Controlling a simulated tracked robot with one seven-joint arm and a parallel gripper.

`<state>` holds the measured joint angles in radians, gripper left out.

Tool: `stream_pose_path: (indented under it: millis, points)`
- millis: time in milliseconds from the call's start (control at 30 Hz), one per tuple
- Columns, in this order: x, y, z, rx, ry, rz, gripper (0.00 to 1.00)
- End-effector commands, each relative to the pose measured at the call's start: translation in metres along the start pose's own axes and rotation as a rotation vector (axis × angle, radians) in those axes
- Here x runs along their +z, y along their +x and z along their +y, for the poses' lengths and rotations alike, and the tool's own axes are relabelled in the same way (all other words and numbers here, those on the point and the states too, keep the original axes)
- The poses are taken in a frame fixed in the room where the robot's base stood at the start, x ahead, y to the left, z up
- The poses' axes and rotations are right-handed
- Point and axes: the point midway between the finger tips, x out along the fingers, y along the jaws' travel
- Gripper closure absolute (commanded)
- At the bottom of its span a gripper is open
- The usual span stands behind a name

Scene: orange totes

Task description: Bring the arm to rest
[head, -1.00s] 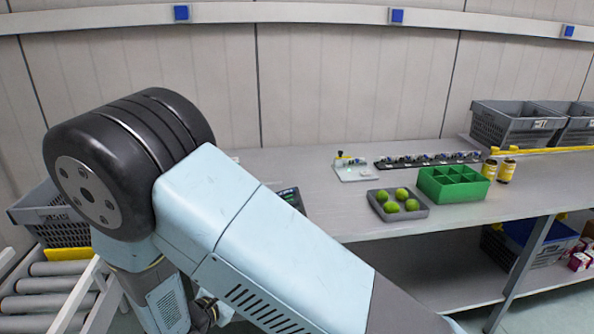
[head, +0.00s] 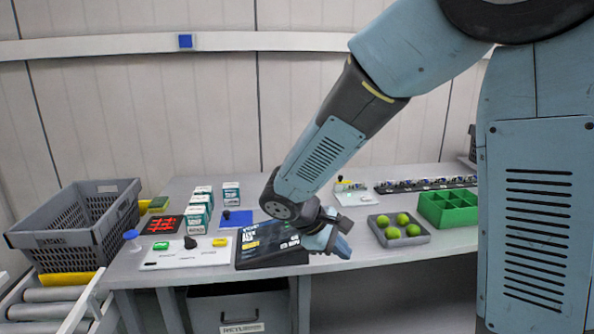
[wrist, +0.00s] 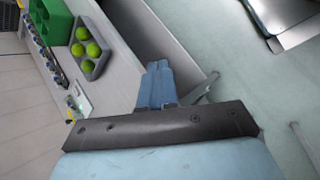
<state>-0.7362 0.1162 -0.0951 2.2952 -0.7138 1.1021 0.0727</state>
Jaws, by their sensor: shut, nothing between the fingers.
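My arm comes in from the upper right of the head view and bends down to the left over the workbench (head: 445,242). My gripper (head: 343,246) is above the bench's front edge, between a dark screen panel (head: 262,240) and a grey tray of green balls (head: 418,241). In the wrist view my gripper (wrist: 157,72) shows its blue fingers together with nothing between them. The bench edge and the floor lie beyond the fingertips there. The tray (wrist: 98,66) is at the upper left of the wrist view.
A grey crate (head: 75,228) sits on rollers at the left. Several white-and-green boxes (head: 200,210) and a button panel (head: 185,253) stand on the bench. A green divided box (head: 430,212) is right of the tray. A grey drawer bin (head: 240,306) is below the bench.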

Motion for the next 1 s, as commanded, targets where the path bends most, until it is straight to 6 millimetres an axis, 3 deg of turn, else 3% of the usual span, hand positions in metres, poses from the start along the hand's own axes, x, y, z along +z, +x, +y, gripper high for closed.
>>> stream_pose_path:
  millis: [100,400,1000]
  points:
    - [0.032,-0.002,0.011,-0.078,0.117,0.042,1.0]
    - [0.102,-0.012,0.021,-0.243,0.4,0.16,1.0]
    - [0.215,-0.048,0.009,-0.423,0.961,0.455,1.0]
